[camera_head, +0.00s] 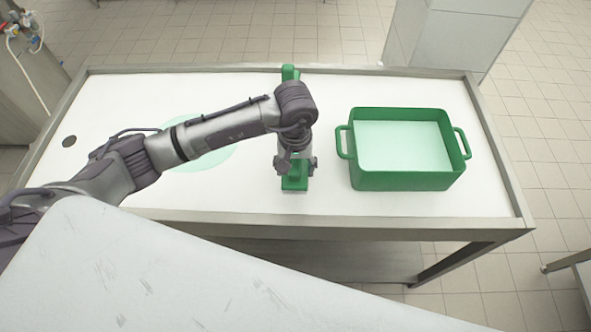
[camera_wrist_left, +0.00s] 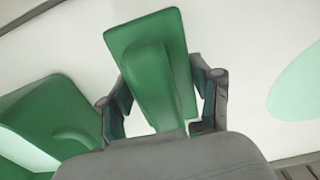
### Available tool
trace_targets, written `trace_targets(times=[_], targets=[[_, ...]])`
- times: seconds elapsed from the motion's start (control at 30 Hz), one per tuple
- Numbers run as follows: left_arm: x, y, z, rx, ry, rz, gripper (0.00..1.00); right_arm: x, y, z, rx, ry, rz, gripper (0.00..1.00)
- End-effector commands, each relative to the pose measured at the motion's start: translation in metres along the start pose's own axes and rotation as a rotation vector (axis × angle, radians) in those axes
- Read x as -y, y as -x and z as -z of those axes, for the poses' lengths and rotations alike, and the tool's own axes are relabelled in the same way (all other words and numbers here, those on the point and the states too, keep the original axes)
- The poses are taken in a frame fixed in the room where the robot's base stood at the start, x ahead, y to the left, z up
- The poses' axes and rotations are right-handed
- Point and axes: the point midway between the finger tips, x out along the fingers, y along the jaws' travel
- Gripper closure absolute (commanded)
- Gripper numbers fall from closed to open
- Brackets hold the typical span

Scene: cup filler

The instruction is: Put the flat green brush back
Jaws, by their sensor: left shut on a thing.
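The flat green brush (camera_head: 294,184) is under my left gripper (camera_head: 297,164) in the head view, at the middle of the white table. A green end (camera_head: 289,73) shows beyond my arm near the table's far edge; my arm hides the stretch between. In the left wrist view the brush (camera_wrist_left: 182,45) has a wide flat block with a raised narrower green part. My left gripper (camera_wrist_left: 161,104) is shut on this raised part, one finger at each side. I cannot tell whether the brush touches the table. My right gripper is not in view.
A green tub (camera_head: 405,181) with two side handles stands right of the brush; it also shows in the left wrist view (camera_wrist_left: 40,110). A pale green oval (camera_head: 212,158) marks the white tabletop (camera_head: 260,205) to the left. A raised metal rim (camera_head: 350,231) edges the table.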

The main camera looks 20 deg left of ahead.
Motion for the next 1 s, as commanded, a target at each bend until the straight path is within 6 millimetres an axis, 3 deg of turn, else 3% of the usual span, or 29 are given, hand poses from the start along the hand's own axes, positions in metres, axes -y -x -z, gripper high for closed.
trace_targets(times=[0.2, 0.6, 0.63, 0.77, 1.0], targets=[[0.000, -0.026, -0.001, 0.002, 0.001, 0.000, 0.69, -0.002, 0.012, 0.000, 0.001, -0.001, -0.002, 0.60], [-0.001, -0.032, -0.001, -0.001, 0.000, -0.001, 0.69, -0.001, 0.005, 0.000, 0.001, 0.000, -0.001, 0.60], [-0.001, -0.031, -0.001, 0.000, 0.000, 0.000, 0.33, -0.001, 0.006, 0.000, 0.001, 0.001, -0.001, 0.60], [-0.001, -0.031, -0.001, 0.000, 0.000, -0.001, 0.12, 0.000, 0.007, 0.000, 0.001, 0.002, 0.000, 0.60], [-0.001, -0.031, -0.001, 0.000, 0.000, 0.000, 0.12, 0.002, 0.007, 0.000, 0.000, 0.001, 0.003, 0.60]])
